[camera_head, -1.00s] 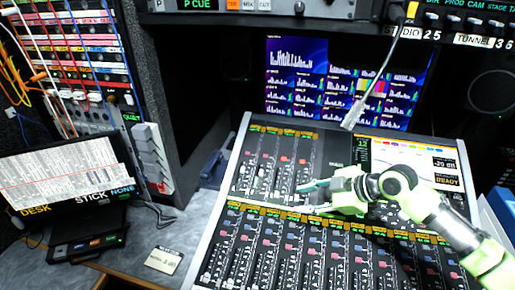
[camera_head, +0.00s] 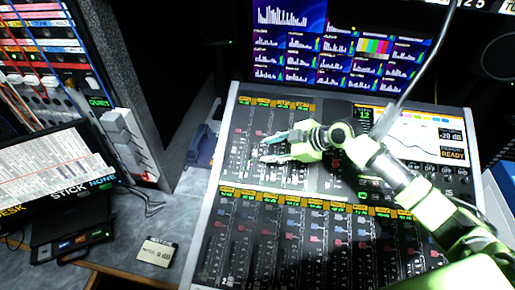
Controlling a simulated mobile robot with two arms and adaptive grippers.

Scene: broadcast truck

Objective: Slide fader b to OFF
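The mixing desk (camera_head: 228,180) fills the middle of the head view, with an upper and a lower bank of faders under yellow label strips. My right gripper (camera_head: 264,148) is over the upper bank, its fingers pointing left. The two fingers are apart, with a gap between the tips and nothing clearly held. I cannot tell whether a fingertip touches a fader cap. The labels are too small to read, so I cannot tell which fader is b. The fingers and arm hide part of the upper bank. My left gripper is not in view.
A meter screen (camera_head: 290,75) stands behind the desk. A gooseneck (camera_head: 425,65) rises at the desk's right side. A patch bay (camera_head: 55,65) and a tilted monitor (camera_head: 50,170) stand at the left. A small card (camera_head: 157,253) lies on the grey counter (camera_head: 190,215).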

